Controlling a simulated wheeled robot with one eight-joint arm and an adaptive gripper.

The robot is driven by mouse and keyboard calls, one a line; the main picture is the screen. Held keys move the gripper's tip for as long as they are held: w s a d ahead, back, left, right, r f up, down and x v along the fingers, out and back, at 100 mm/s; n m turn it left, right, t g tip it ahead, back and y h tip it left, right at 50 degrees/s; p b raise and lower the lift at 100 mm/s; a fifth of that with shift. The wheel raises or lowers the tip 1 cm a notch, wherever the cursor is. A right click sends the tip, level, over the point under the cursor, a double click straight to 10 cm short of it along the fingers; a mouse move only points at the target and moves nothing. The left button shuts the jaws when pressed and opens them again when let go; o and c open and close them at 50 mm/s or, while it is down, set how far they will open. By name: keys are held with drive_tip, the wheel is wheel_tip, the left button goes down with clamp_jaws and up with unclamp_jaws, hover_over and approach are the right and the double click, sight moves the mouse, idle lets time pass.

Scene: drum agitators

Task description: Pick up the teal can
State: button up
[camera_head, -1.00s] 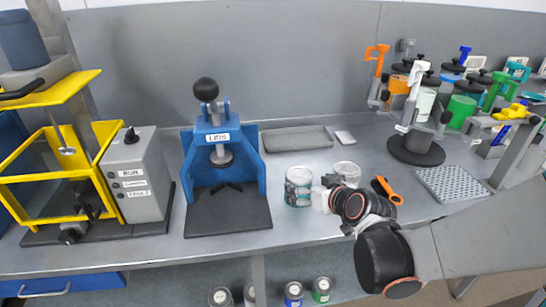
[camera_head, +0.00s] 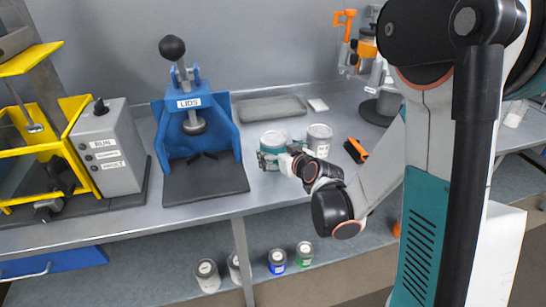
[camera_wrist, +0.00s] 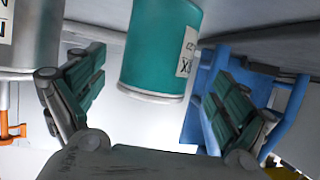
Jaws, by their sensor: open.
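The teal can (camera_head: 273,140) stands upright on the grey bench, right of the blue press. In the head view my gripper (camera_head: 276,162) is in front of it and hides part of its lower side. In the wrist view the teal can (camera_wrist: 160,50) shows large between my open gripper's fingers (camera_wrist: 157,98), with a visible gap on each side. A white label is on its side. The fingers do not appear to touch the can.
A grey can (camera_head: 319,139) stands close on the right of the teal can and shows in the wrist view (camera_wrist: 30,40). The blue press (camera_head: 195,145) is to the left. A grey tray (camera_head: 271,108) lies behind. An orange-handled tool (camera_head: 355,150) lies right. Several cans are on the lower shelf.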

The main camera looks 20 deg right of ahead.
drive_tip(key=shift+d+b+x, duration=0.2)
drive_tip(key=shift+b+x, duration=0.9)
drive_tip(key=shift+x, duration=1.65)
drive_tip(key=shift+c, duration=0.3)
drive_tip(key=c, duration=1.4)
drive_tip(key=shift+c, duration=0.2)
drive_tip(key=shift+r, duration=0.15)
